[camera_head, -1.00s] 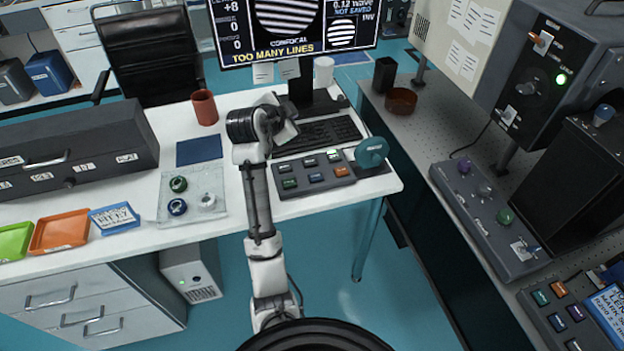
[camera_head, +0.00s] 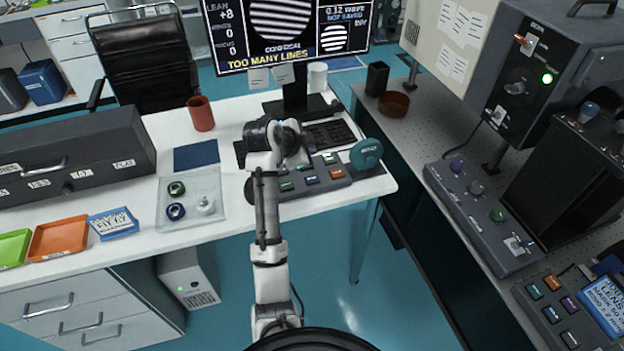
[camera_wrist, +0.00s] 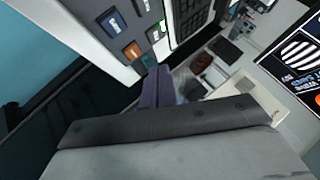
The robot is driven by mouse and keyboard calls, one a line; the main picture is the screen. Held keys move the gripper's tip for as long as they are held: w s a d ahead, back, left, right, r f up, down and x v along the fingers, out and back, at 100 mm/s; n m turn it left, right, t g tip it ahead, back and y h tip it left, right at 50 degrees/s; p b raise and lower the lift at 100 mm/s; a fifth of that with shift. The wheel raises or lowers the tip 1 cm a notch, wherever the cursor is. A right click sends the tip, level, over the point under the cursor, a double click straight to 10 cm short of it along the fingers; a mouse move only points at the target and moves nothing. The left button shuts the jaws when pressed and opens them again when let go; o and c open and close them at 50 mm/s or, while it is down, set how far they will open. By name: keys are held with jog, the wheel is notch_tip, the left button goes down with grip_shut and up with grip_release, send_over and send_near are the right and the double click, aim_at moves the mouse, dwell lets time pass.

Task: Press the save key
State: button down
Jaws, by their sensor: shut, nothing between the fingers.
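The key box (camera_head: 338,192) is a dark grey panel with green, blue and orange keys at the front of the white desk. My arm covers its left part. In the wrist view its blue key (camera_wrist: 113,22) and orange key (camera_wrist: 131,50) show at the upper left. The key labels are too small to read, so I cannot tell which is the save key. My gripper (camera_head: 303,158) is over the box's back edge in the head view. Its shut, empty fingers (camera_wrist: 155,86) show just below the orange key in the wrist view. I cannot tell whether they touch anything.
The monitor (camera_head: 290,35) reads "TOO MANY LINES" and "NOT SAVED". A keyboard (camera_head: 332,133) lies behind the box, and a teal round knob (camera_head: 366,153) stands at its right. A red mug (camera_head: 201,114) and a glass tray (camera_head: 190,215) are to the left.

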aim_at(309, 181)
notch_tip(309, 181, down, 8)
jog(key=b, duration=0.5)
dwell(1.8)
jog(key=shift+f+b, duration=0.3)
jog(key=shift+f, duration=0.1)
jog(key=shift+f+b, duration=0.3)
jog(key=shift+f, duration=0.15)
dwell(0.5)
dwell(0.3)
jog(key=shift+r+p, duration=0.6)
jog(key=shift+r, duration=0.3)
jog(key=shift+r, duration=0.1)
notch_tip(309, 181, up, 5)
jog(key=p, duration=0.3)
jog(key=shift+p, duration=0.3)
